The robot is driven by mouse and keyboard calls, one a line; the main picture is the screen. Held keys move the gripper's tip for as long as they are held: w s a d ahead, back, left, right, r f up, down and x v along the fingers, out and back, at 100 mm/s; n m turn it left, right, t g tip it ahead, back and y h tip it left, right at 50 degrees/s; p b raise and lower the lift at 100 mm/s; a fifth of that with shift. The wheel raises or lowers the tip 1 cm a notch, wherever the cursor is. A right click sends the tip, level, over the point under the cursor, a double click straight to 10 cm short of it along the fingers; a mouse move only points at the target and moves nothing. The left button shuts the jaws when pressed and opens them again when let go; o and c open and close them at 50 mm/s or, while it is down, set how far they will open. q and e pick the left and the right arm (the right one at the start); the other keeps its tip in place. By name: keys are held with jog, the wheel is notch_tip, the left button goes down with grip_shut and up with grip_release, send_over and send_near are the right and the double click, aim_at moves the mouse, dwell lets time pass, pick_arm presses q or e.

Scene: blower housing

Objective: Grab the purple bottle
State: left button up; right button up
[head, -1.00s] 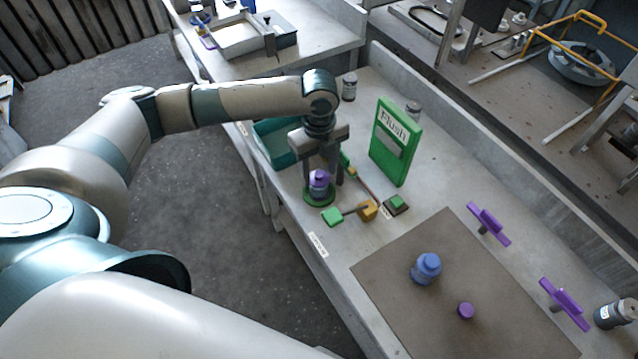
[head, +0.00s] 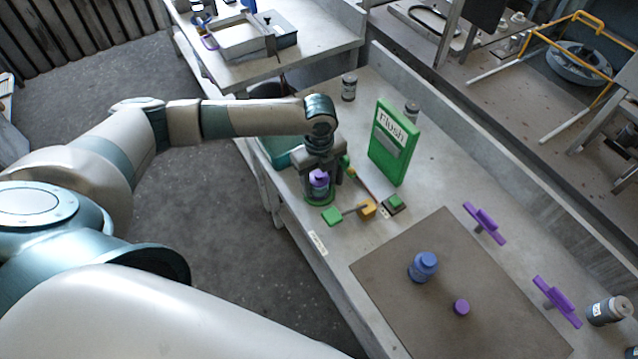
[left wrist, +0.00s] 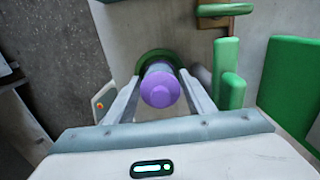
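The purple bottle (head: 319,181) stands upright on a round green base (head: 319,199) near the table's front edge. It also shows in the left wrist view (left wrist: 160,87), seen from above, with its cap towards the camera. My left gripper (head: 321,190) points down over the bottle, with one finger on each side of it. In the left wrist view the left gripper (left wrist: 161,98) is open, and gaps show between its fingers and the bottle. My right gripper is in neither view.
A green "Flush" sign (head: 394,142) stands behind the gripper. A green-and-yellow lever (head: 350,212) and a teal bin (head: 278,152) are close by. A blue bottle (head: 423,267) and a purple cap (head: 461,307) rest on the brown mat (head: 400,310). Purple-handled valves (head: 485,222) stand at the right.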

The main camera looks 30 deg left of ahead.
aim_at(319, 174)
pick_arm(q)
jog(key=c, duration=0.8)
jog(key=shift+r, duration=0.15)
jog(key=shift+r+b, duration=0.45)
jog(key=shift+r, duration=0.05)
notch_tip(319, 174, up, 2)
jog(key=shift+w+r+b, duration=0.1)
jog(key=shift+r+b, duration=0.15)
jog(key=shift+b, duration=0.3)
jog(key=s+d+r+b, duration=0.1)
jog(key=d+r, duration=0.1)
jog(key=d, duration=0.1)
jog(key=s+d+r+b, duration=0.1)
jog(key=s+d+r, duration=0.1)
jog(key=d, duration=0.2)
jog(key=s+d+r+b, duration=0.1)
jog(key=d+r, duration=0.2)
jog(key=shift+s+d+r, duration=0.1)
jog(key=shift+s+d, duration=0.15)
jog(key=shift+d, duration=0.15)
